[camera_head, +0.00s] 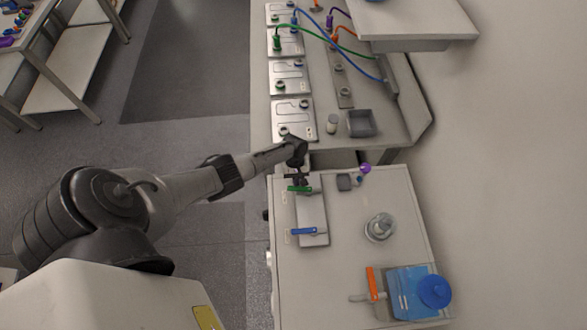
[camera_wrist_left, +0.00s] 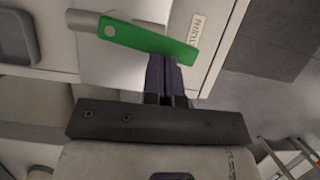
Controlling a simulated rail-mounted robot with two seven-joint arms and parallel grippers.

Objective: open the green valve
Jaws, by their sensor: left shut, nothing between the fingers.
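The green valve shows in the head view as a short green handle (camera_head: 300,189) near the far left corner of the bench-top unit. In the left wrist view its flat green lever (camera_wrist_left: 150,40) runs slantwise from a grey round hub at its left end. My left gripper (camera_head: 297,179) is over the valve from the far side, pointing down. In the left wrist view its dark fingers (camera_wrist_left: 166,75) are shut together and empty, their tips right at the lever's lower edge near its free end. I cannot tell whether they touch it. My right gripper is not in view.
A blue handle (camera_head: 303,231) sits nearer on the same pale plate (camera_head: 313,215). An orange handle (camera_head: 373,284) and a blue container (camera_head: 418,291) are at the near right. A glass vessel (camera_head: 380,227) and purple knob (camera_head: 365,169) stand right. Cycler plates (camera_head: 292,118) lie beyond.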

